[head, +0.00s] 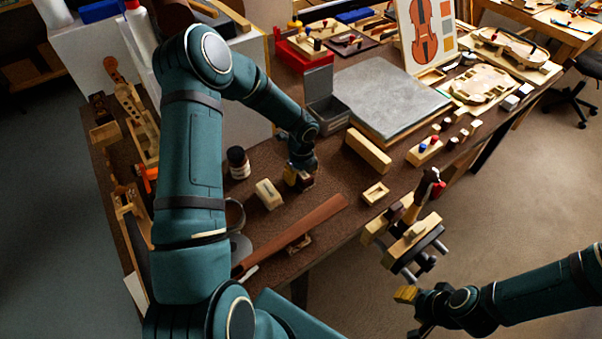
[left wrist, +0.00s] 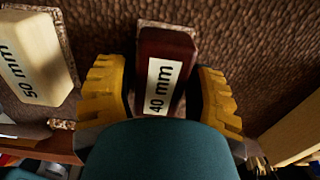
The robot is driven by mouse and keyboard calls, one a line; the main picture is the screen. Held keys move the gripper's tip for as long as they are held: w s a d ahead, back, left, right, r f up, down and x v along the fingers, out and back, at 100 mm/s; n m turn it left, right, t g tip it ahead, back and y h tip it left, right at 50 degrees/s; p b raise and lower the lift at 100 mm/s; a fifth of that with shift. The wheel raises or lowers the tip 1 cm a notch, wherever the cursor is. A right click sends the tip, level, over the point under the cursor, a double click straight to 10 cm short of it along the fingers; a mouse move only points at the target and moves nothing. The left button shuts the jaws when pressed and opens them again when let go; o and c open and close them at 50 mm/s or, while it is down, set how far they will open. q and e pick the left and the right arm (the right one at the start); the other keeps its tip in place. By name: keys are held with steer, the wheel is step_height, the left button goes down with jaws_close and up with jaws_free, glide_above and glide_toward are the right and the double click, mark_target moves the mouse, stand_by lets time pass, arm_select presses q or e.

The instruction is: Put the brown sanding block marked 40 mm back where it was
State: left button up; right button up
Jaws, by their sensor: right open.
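The brown sanding block (left wrist: 165,75) is dark red-brown with a white "40 mm" label. In the left wrist view it stands between the yellow fingers of my left gripper (left wrist: 163,95), whose dark inner pads appear to press on both its sides. A pale-edged base shows around the block's far end; I cannot tell whether the block rests on it. In the head view my left gripper (head: 299,178) is low over the brown bench and mostly hides the block. My right gripper (head: 412,314) is open and empty, off the bench's front edge at lower right.
A pale block marked 50 mm (left wrist: 32,58) stands beside the brown one, also in the head view (head: 268,194). A dark jar (head: 238,162), a long wooden bar (head: 368,152) and a brown strip (head: 295,235) lie around. A vise (head: 410,238) juts from the bench edge.

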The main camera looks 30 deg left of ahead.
mark_target(302, 172)
arm_select(q)
steer(key=shift+o, duration=0.4)
steer(key=shift+r, duration=0.1)
steer(key=shift+r, duration=0.2)
step_height(302, 172, up, 10)
steer(key=p, duration=0.2)
steer(key=shift+r+p, duration=0.15)
steer(key=shift+p, duration=0.15)
steer(key=shift+d+r, duration=0.1)
steer(key=shift+r, duration=0.7)
